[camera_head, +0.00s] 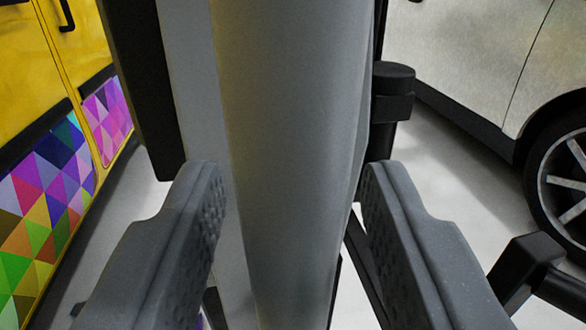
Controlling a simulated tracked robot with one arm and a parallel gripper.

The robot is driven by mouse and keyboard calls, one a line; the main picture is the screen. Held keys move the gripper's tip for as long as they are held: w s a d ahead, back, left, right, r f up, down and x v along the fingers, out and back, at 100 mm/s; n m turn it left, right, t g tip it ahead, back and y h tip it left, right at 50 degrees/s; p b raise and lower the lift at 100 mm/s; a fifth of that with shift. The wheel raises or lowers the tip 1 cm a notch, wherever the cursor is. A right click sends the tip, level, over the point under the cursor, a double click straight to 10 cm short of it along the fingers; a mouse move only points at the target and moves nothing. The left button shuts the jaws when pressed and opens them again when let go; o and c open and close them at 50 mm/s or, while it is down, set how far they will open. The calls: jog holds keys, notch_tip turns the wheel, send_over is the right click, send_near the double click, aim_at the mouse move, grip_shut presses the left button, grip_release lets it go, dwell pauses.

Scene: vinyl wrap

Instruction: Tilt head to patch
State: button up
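A multicoloured triangle-pattern patch (45,205) covers the lower side of the yellow vehicle (35,70) at the left edge of the view. The patch is well left of my gripper and is cut off by the picture edge.
A pale car (480,55) with a dark, spoked wheel (565,185) stands at the right. Light floor (435,170) shows between the column and the car. The grey column hides the middle of the scene.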

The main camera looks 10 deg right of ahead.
grip_shut()
jog(key=shift+a+p, duration=0.15)
jog(key=shift+p, duration=0.2)
jog(key=shift+a+n+p, duration=0.4)
jog(key=shift+a+p, duration=0.2)
jog(key=shift+p, duration=0.35)
grip_release()
